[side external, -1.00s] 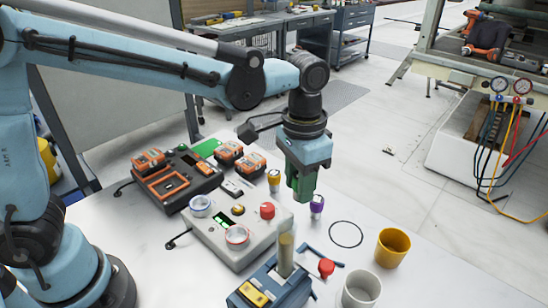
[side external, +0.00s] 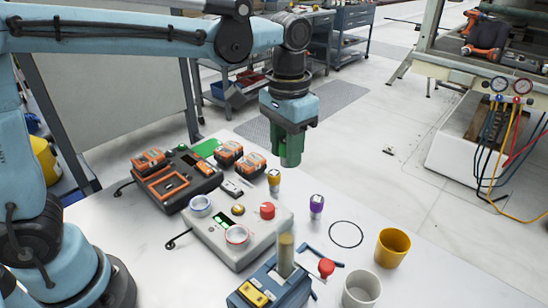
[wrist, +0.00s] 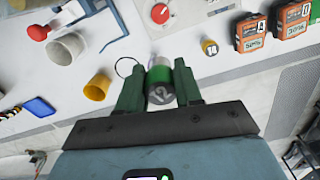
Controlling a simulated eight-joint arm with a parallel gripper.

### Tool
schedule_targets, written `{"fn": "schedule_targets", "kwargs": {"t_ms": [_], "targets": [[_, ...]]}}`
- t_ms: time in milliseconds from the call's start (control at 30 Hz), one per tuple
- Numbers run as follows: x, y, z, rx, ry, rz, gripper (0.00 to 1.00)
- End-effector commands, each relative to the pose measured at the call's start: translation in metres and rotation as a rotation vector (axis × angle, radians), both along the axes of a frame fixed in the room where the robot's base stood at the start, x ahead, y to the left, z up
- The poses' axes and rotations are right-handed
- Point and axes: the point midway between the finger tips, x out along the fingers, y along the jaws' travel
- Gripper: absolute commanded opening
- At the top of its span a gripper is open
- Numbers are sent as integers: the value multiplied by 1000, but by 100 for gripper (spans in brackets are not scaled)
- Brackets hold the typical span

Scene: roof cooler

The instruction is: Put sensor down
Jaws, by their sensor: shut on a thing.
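My gripper (side external: 291,160) hangs above the far edge of the white table (side external: 328,272), clear of its top. In the wrist view my gripper (wrist: 159,85) is shut on a short cylinder, seemingly the sensor (wrist: 161,88), with a green band and a grey end marked "12". In the side view the fingers hide most of it. A purple-bodied sensor (side external: 316,206) and a yellow-bodied one (side external: 274,179) stand upright on the table. A black ring outline (side external: 346,234) lies on the table right of the purple one; part of it also shows in the wrist view (wrist: 121,69).
A grey control box (side external: 215,240) with a red knob stands left of the ring. A blue device (side external: 272,285) with a lever, a yellow cup (side external: 391,247) and a white cup (side external: 361,288) are in front. Orange batteries (side external: 229,153) and a charger lie behind.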

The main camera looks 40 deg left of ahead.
Motion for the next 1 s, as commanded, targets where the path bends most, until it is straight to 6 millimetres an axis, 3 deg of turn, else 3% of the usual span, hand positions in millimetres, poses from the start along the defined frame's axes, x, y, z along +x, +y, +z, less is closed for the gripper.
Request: {"fn": "schedule_targets", "kwargs": {"t_ms": [33, 233, 400, 500, 700, 833, 1000], "targets": [[4, -29, -5, 0, 0, -47, 3], [1, -126, -25, 0, 0, -175, 3], [-20, -203, -46, 0, 0, -275, 3], [-36, -240, -57, 0, 0, -324, 3], [-63, -284, -73, 0, 0, -384, 3], [-71, -295, -81, 0, 0, -400, 3], [-72, -297, -106, 0, 0, -401, 3]]}}
